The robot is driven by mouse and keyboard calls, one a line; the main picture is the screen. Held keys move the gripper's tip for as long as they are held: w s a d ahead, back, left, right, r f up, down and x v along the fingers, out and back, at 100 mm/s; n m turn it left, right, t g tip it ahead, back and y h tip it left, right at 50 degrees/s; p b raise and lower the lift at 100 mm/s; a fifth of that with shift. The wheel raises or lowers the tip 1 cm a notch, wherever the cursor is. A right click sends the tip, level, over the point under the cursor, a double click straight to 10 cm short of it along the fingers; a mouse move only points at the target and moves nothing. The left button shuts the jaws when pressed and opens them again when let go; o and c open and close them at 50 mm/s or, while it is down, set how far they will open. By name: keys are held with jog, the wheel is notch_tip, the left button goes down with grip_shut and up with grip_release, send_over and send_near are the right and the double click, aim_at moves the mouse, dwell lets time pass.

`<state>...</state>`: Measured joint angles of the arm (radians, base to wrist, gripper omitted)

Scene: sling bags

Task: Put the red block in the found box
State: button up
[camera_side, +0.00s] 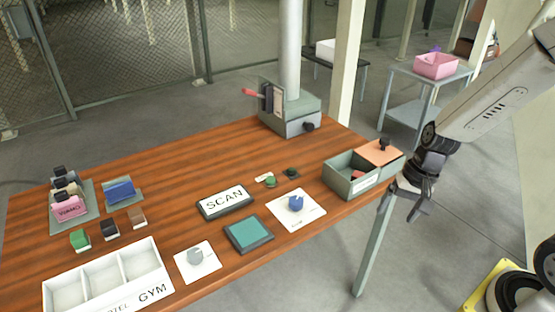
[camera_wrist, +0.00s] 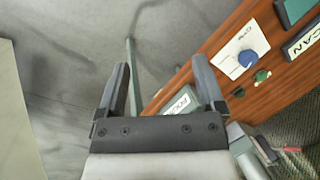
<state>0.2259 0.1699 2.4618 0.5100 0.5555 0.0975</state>
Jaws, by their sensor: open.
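The found box (camera_side: 340,184) is a grey-green open box at the right end of the table. It has an orange panel with a black knob at its right side. A small red piece (camera_side: 358,175) shows inside it, partly hidden by the front wall; I cannot tell its full shape. The box's label (camera_wrist: 180,105) also shows in the wrist view, partly behind a finger. My gripper (camera_side: 411,200) is open and empty, off the table's right edge beside the box. Its two spread fingers (camera_wrist: 162,78) show in the wrist view with nothing between them.
A SCAN sign (camera_side: 224,201), a teal pad (camera_side: 249,234) and a blue-knob dial (camera_side: 296,203) lie left of the box. A three-part white tray (camera_side: 108,277) and small green, black and brown blocks are at left. A machine (camera_side: 290,113) with a red handle stands behind.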

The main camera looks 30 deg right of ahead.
jog(key=n+h, duration=0.1)
jog(key=n, duration=0.2)
jog(key=a+r+n+t+h, duration=0.1)
jog(key=n, duration=0.2)
jog(key=r+n, duration=0.1)
jog(key=n, duration=0.1)
jog(key=shift+w+a+r+n+t+h, duration=0.1)
jog(key=shift+a+r+n+t+h, duration=0.05)
jog(key=shift+a+n+t+h, duration=0.25)
jog(key=shift+c, duration=0.3)
